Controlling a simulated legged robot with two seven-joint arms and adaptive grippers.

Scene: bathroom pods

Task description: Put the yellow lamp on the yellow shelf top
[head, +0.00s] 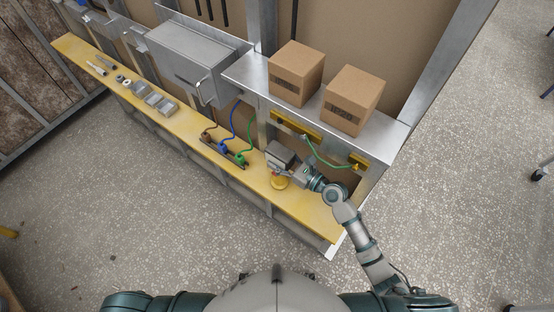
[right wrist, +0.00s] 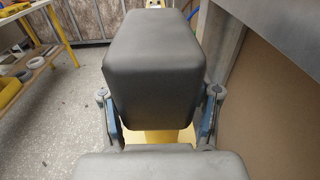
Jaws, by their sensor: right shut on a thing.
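The yellow lamp (head: 279,183) shows as a round yellow part beside a grey boxy part, over the right stretch of the long yellow shelf top (head: 310,208). My right gripper (head: 298,172) is at it, shut on the lamp. In the right wrist view, a dark grey block (right wrist: 155,75) fills the space between the two fingers (right wrist: 160,118), with some yellow below it. I cannot tell whether the lamp touches the shelf top. My left gripper is not in view.
Two cardboard boxes (head: 297,72) (head: 352,98) stand on the metal ledge (head: 245,72) behind. Coloured cables and connectors (head: 222,148) lie left of the lamp. Small metal parts (head: 150,98) lie farther left. The shelf top between these groups is clear, as is its right end.

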